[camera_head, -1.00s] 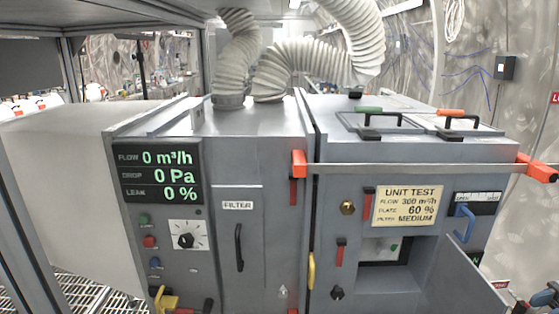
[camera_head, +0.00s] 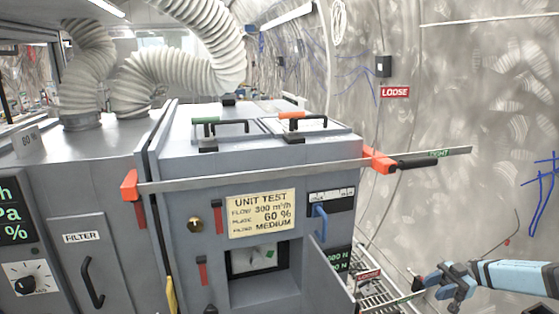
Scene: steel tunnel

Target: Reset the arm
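My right arm (camera_head: 515,275) comes in from the right edge, with light blue and dark parts. Its gripper (camera_head: 440,286) is at the lower right, in front of the tunnel wall and beside the right end of the grey test machine (camera_head: 200,160). It is near a thin bar close to a red LOOSE label (camera_head: 369,274). I cannot tell whether its fingers are open or touch the bar. My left gripper is not in view.
A long bar with orange ends (camera_head: 376,160) crosses the machine front and sticks out right. An open door (camera_head: 328,280) stands out beside a recess (camera_head: 262,275). White hoses (camera_head: 190,65) run above. The space between the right arm and upper wall looks clear.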

